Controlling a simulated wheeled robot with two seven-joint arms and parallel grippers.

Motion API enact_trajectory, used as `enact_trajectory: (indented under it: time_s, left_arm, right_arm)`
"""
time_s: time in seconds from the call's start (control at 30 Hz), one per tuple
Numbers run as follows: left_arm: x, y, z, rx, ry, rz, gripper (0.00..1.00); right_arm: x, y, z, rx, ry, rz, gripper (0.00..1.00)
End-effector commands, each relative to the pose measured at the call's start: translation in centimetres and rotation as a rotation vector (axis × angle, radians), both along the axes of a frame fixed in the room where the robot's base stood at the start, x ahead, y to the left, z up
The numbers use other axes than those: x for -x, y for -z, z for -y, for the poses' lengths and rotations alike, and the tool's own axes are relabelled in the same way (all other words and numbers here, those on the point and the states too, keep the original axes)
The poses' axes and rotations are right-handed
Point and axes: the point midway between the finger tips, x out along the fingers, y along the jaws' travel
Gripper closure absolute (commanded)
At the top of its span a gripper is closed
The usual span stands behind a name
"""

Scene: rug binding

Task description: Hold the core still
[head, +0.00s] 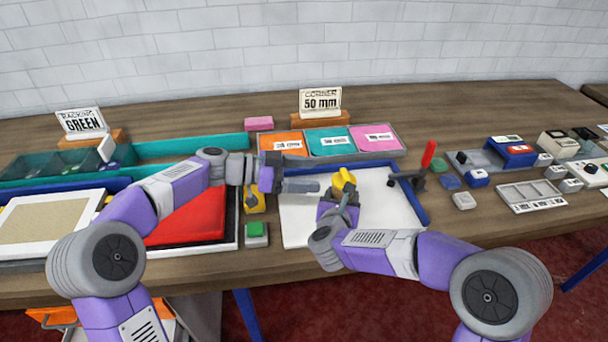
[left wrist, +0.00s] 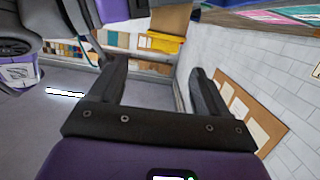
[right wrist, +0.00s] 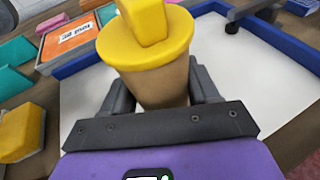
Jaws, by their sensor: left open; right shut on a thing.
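The core is a brown, slightly tapered cylinder (right wrist: 160,85) with a yellow flanged cap and a yellow knob on top. My right gripper (right wrist: 163,95) is shut on its sides in the right wrist view. In the head view the yellow cap (head: 343,179) shows above my right gripper (head: 340,198), over the white sheet in the blue-edged tray. The lower end of the core is hidden. My left gripper (head: 268,178) is left of the core in the head view, apart from it. In the left wrist view its two fingers (left wrist: 158,85) stand wide apart with nothing between them.
A blue-edged tray with a white sheet (head: 390,205) lies under the right gripper. A red panel (head: 190,217) lies to the left. A yellow block (head: 254,202) and a green-topped block (head: 256,234) stand between. Orange, teal and pink bins (head: 330,141) stand behind. Small devices crowd the right.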

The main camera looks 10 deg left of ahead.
Motion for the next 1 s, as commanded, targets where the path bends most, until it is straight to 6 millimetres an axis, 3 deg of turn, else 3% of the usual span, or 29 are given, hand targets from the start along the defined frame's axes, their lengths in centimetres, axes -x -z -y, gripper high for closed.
enact_trajectory:
  time_s: [0.27,0.7,1.0]
  left_arm:
    - [-0.5,0.7,0.4,0.057,-0.035,0.020,0.23]
    - [-2.8,1.9,7.9,0.054,-0.032,0.020,0.23]
    - [-3.8,2.3,10.6,0.053,-0.036,0.021,0.23]
  right_arm:
    - [0.0,-0.1,0.0,-0.001,-0.001,0.001,0.83]
    - [0.0,-0.1,0.0,-0.001,-0.001,0.001,0.83]
    - [0.0,-0.1,0.0,-0.001,-0.001,0.002,0.83]
